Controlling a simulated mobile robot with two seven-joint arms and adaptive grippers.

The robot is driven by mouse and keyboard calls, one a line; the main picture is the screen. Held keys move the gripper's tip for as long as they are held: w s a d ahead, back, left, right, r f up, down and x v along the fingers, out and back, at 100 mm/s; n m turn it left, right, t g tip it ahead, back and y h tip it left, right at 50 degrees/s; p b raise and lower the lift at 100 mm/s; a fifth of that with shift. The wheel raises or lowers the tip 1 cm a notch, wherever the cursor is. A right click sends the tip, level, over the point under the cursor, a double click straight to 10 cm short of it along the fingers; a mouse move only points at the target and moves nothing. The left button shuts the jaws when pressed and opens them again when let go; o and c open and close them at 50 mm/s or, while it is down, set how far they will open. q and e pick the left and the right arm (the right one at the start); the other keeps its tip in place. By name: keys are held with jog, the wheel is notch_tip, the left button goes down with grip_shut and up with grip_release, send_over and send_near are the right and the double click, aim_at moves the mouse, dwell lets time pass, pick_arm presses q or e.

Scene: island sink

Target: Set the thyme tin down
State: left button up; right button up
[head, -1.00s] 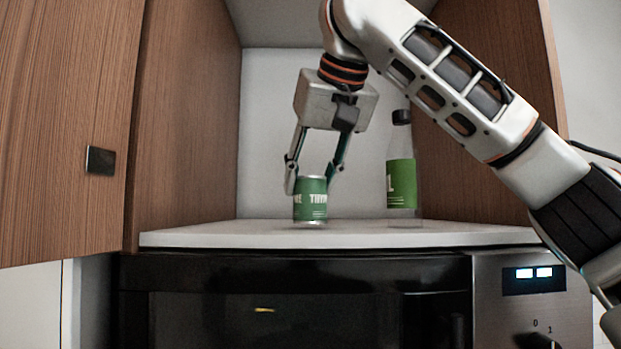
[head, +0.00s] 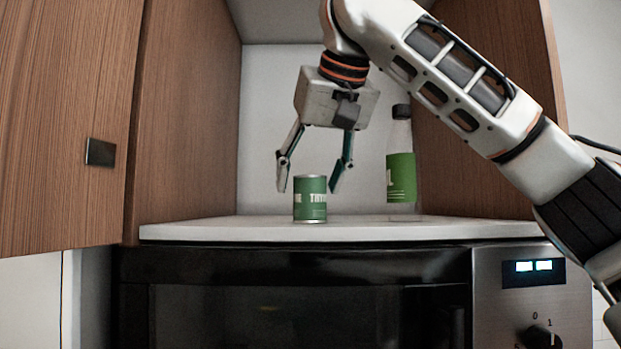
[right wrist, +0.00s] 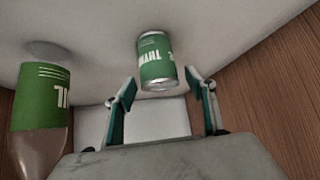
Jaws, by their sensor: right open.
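The thyme tin (head: 310,199) is a small green can with white lettering. It stands upright on the white cabinet shelf (head: 200,231), near the front edge. My right gripper (head: 308,188) is open, with one finger on each side of the tin and a gap on both sides. In the right wrist view the tin (right wrist: 155,62) stands beyond the spread fingertips (right wrist: 166,92), clear of them. My left gripper is not in view.
A clear bottle with a green label (head: 401,180) stands on the shelf to the right of the tin. Wooden cabinet walls close in both sides, and an open door (head: 65,130) is at left. A black-fronted oven (head: 300,300) is below. The shelf left of the tin is clear.

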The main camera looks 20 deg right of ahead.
jog(key=v, duration=1.1)
jog(key=shift+s+r, duration=0.25)
jog(key=shift+s, duration=0.05)
